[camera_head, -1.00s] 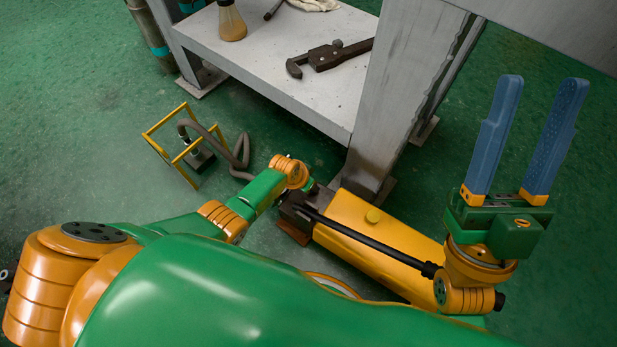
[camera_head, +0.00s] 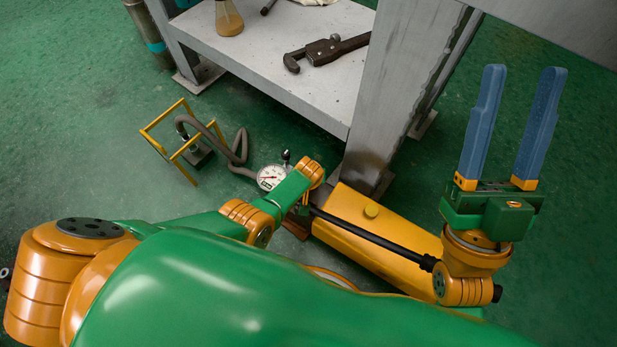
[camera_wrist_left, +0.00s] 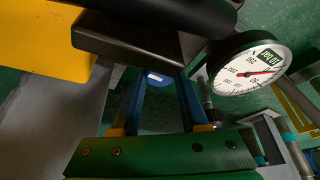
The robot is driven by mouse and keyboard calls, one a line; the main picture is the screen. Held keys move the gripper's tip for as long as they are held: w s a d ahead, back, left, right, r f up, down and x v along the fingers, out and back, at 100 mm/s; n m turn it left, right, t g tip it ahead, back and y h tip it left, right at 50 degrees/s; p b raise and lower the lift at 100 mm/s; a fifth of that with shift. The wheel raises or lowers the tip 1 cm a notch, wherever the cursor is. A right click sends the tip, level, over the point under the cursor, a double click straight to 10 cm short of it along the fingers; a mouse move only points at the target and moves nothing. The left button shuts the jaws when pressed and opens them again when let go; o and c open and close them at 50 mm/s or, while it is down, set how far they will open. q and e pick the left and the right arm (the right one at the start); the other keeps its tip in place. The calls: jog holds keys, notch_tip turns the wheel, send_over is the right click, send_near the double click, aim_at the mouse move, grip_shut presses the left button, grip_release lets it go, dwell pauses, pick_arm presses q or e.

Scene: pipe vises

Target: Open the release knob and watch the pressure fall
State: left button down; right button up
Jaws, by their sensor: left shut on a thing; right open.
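A yellow hand pump (camera_head: 365,229) with a black lever lies on the green floor by the bench leg. A round white pressure gauge (camera_head: 270,177) stands near its dark end block; it also shows in the left wrist view (camera_wrist_left: 247,72), with a red needle. My left gripper (camera_wrist_left: 160,80) reaches under the dark block (camera_wrist_left: 135,38), its blue fingers close together on something mostly hidden. The release knob itself cannot be made out. In the head view, my left arm covers these fingers. My right gripper (camera_head: 523,72) is open, empty and points up, right of the pump.
A grey metal bench (camera_head: 268,81) stands behind the pump. A pipe wrench (camera_head: 322,50) and a brush (camera_head: 229,18) are on its low shelf. A brown hose (camera_head: 238,150) runs from the gauge to a small yellow frame (camera_head: 184,131). Green floor at the right is clear.

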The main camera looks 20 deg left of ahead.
dwell(0.3)
pick_arm(q)
jog(key=shift+c, duration=2.1)
grip_release()
